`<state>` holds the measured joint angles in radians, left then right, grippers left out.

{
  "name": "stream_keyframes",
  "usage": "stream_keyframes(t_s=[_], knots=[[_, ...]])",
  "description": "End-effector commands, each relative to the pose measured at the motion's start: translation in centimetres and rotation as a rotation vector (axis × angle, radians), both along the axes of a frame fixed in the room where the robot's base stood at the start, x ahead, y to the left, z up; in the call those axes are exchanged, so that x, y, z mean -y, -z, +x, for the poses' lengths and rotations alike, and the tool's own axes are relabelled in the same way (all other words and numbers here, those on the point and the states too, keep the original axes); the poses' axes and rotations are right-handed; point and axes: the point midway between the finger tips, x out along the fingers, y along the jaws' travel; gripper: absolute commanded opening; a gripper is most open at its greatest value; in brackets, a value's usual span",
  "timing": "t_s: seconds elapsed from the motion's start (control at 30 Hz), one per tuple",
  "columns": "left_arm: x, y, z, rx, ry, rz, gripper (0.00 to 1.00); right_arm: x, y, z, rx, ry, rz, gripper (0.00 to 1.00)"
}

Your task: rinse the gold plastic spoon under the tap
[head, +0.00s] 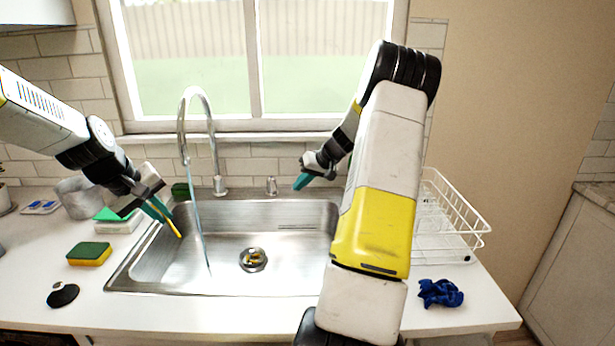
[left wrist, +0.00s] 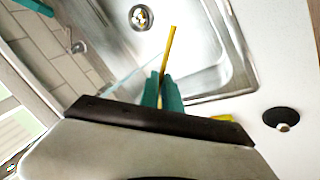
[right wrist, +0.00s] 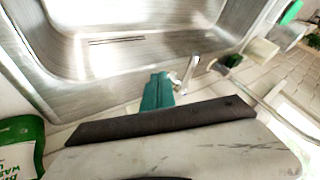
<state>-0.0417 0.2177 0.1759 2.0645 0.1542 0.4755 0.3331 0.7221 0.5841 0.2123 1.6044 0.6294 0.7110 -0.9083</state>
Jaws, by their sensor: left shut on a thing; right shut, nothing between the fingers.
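My left gripper (head: 158,208) is shut on the gold spoon (head: 174,229) at the left side of the sink. The spoon points down over the basin; in the left wrist view the spoon (left wrist: 169,55) sticks out past the teal fingertips (left wrist: 162,92). The tap (head: 198,130) stands behind the sink, and a thin stream of water (head: 199,225) runs into the basin, just right of the spoon and apart from it. My right gripper (head: 302,181) is shut and empty at the back right of the sink; its closed teal fingers (right wrist: 157,92) show in the right wrist view.
The steel sink (head: 300,240) has a drain (head: 253,259) with something yellow in it. A green and yellow sponge (head: 89,254) and a black round item (head: 63,295) lie left. A white dish rack (head: 452,215) and blue cloth (head: 440,292) are right.

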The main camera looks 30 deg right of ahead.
Motion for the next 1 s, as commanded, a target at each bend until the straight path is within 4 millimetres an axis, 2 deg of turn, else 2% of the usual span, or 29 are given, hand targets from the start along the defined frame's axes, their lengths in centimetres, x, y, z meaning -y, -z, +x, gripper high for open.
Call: stream_keyframes(t_s=[0.1, 0.2, 0.33, 0.83, 1.0], knots=[[0.0, 0.0, 0.0, 0.000, 0.000, 0.000, 0.00, -1.1, 2.0, 1.3, -0.002, -0.003, 0.003, 0.00], [0.0, 0.0, 0.0, 0.000, 0.000, 0.000, 0.00, -2.7, 1.1, 1.7, 0.003, -0.003, -0.001, 0.00], [0.0, 0.0, 0.0, 0.000, 0.000, 0.000, 0.00, -4.0, 1.0, 2.0, 0.000, -0.002, 0.000, 0.00], [0.0, 0.0, 0.0, 0.000, 0.000, 0.000, 0.00, -4.7, 0.8, 2.1, 0.000, 0.007, -0.001, 0.00], [0.0, 0.0, 0.0, 0.000, 0.000, 0.000, 0.00, -5.9, 0.7, 2.1, 0.000, 0.093, 0.000, 0.00]])
